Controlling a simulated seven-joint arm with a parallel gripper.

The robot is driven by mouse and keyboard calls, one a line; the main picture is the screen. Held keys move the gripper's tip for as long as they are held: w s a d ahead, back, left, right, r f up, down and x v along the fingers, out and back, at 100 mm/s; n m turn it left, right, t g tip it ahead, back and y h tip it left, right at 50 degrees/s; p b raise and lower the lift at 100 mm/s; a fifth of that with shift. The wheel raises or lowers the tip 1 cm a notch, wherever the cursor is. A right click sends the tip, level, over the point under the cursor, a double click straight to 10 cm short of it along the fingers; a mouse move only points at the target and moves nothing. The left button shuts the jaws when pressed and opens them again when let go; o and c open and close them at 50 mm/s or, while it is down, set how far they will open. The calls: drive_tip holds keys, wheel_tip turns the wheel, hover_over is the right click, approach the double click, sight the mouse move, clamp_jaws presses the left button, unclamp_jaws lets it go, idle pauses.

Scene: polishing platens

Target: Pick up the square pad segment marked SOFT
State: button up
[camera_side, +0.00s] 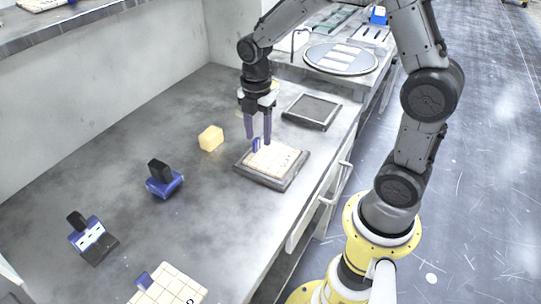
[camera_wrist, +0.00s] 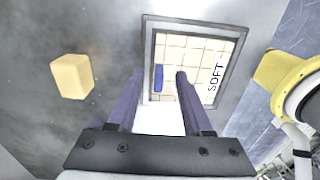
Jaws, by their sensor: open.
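The square pad segment marked SOFT (camera_wrist: 190,52) is cream with a grid of grooves and lies flat in a dark-rimmed tray. Its dark lettering reads along the right side in the wrist view. A blue upright tab (camera_wrist: 158,78) stands on the pad. The pad also shows in the side view (camera_side: 279,159). My gripper (camera_side: 258,140) points down over the pad's back left part, open and empty. In the wrist view the tab appears between the two purple fingers (camera_wrist: 160,75); whether the fingertips reach down to its height I cannot tell.
A yellow block (camera_side: 211,138) stands left of the tray (camera_side: 270,182). An empty dark tray (camera_side: 312,110) lies behind it. Two blue blocks with black handles (camera_side: 165,184) (camera_side: 92,240) stand at left. Another tiled pad (camera_side: 168,288) lies in front. A round platen (camera_side: 340,59) is at the back.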

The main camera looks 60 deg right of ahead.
drive_tip(key=shift+f, duration=0.9)
drive_tip(key=shift+c, duration=0.2)
clamp_jaws()
